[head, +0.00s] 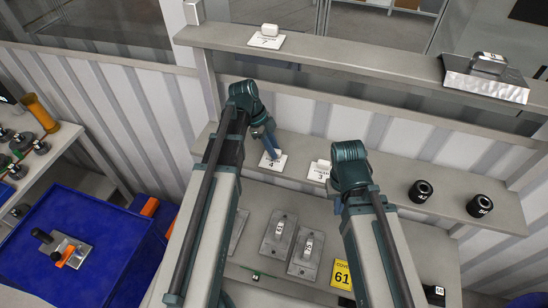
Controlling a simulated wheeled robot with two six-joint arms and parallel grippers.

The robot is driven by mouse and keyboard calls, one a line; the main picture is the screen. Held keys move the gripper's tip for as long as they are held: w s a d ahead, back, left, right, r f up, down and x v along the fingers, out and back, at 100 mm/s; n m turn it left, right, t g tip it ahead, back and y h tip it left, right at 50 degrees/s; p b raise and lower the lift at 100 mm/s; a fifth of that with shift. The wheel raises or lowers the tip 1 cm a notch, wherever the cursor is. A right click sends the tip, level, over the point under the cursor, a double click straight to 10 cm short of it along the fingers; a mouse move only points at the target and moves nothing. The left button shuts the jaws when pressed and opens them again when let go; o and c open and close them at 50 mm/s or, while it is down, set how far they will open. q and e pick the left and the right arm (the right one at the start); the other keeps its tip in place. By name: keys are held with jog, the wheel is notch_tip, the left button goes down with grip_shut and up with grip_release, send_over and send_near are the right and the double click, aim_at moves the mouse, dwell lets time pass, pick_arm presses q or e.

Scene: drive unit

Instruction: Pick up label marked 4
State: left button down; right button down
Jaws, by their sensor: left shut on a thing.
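The label marked 4 (274,165) is a small white card with a dark numeral, on the grey shelf left of centre in the head view. My left gripper (271,149) reaches down from its wrist to the back of this label and is shut on it. The fingertips are small here, and the part they hold is hidden behind them. The label is at shelf level; I cannot tell whether it touches the shelf. My right arm ends at its wrist just right of the label marked 3 (319,171); its gripper fingers are hidden.
The shelf (391,182) also bears two black round parts (421,191) (480,206) at the right. Metal blocks (279,233) and a yellow sign marked 61 (342,275) are below. An upper ledge (350,62) runs behind. A blue bin (75,247) stands left.

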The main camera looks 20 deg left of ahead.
aim_at(279, 151)
pick_arm(q)
jog(key=shift+r, duration=0.1)
jog(key=shift+r+p, duration=0.45)
jog(key=shift+p, duration=0.1)
notch_tip(279, 151, up, 3)
jog(key=p, duration=0.2)
jog(key=shift+f+p, duration=0.1)
jog(key=shift+p, duration=0.3)
jog(key=s+d+r+p, duration=0.1)
jog(key=s+d, duration=0.9)
jog(key=s, duration=0.2)
jog(key=shift+d, duration=0.3)
